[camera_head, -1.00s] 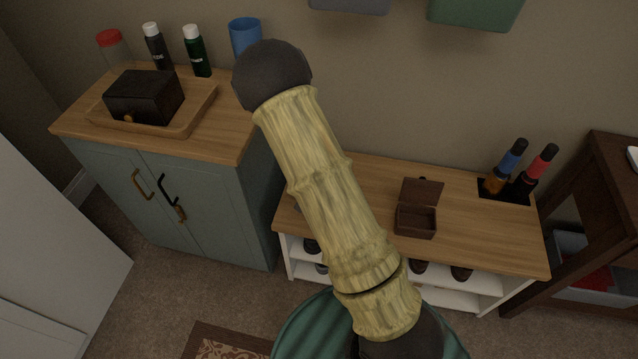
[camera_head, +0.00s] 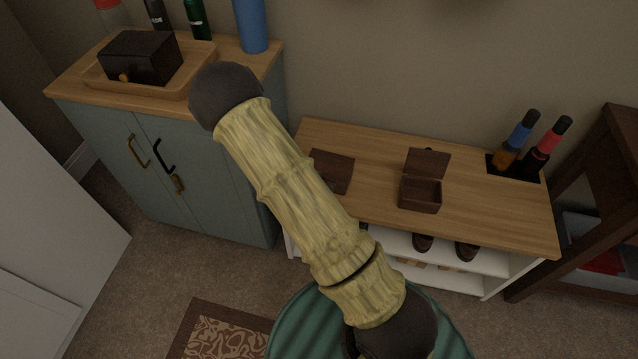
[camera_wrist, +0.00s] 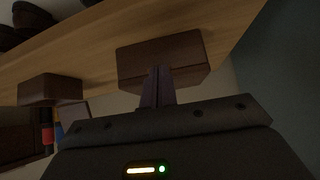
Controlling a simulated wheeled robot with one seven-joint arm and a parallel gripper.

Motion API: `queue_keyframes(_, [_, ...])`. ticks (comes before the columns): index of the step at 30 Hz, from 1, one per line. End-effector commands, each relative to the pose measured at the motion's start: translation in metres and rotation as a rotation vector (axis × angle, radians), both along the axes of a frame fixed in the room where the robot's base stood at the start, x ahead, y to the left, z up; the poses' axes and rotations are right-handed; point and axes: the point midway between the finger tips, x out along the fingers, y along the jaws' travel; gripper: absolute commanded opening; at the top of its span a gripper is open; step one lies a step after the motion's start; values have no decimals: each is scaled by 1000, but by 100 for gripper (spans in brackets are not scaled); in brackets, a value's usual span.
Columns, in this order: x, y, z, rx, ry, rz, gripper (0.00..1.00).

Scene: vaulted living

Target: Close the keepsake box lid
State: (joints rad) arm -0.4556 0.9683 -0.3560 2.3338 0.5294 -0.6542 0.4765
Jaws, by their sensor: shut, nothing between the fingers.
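Two dark brown boxes are on the wooden bench; I cannot tell which is the keepsake box. The right box (camera_head: 420,193) has its lid (camera_head: 427,162) raised and its inside showing. The left box (camera_head: 333,170) is partly hidden behind my arm, so its lid state is unclear. In the wrist view, which looks turned over, a brown box (camera_wrist: 190,55) is straight ahead of my gripper (camera_wrist: 158,72). The other box (camera_wrist: 48,88) is farther left. My gripper is shut and empty; its fingertips overlap the nearer box in the picture, and contact is unclear.
Two bottles (camera_head: 528,145) stand in a dark recess at the bench's (camera_head: 385,160) right end. A grey-blue cabinet (camera_head: 200,170) at left bears a tray (camera_head: 182,82) with a black box (camera_head: 140,58). Shoes (camera_head: 423,243) are below. A dark wooden stand (camera_head: 590,200) is at right.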

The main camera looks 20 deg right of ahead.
Motion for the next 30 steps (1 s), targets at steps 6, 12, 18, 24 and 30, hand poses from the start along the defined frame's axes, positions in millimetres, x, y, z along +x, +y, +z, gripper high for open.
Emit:
queue_keyframes(6, [-2, 3, -18, 6, 19, 3, 0])
queue_keyframes(12, [-2, 3, -22, 7, 22, 5, 0])
queue_keyframes(18, [-1, 3, -22, 8, 22, 5, 0])
queue_keyframes(24, [-1, 3, -21, 9, 21, 5, 0])
queue_keyframes(30, [-1, 4, -5, 8, 16, 5, 0])
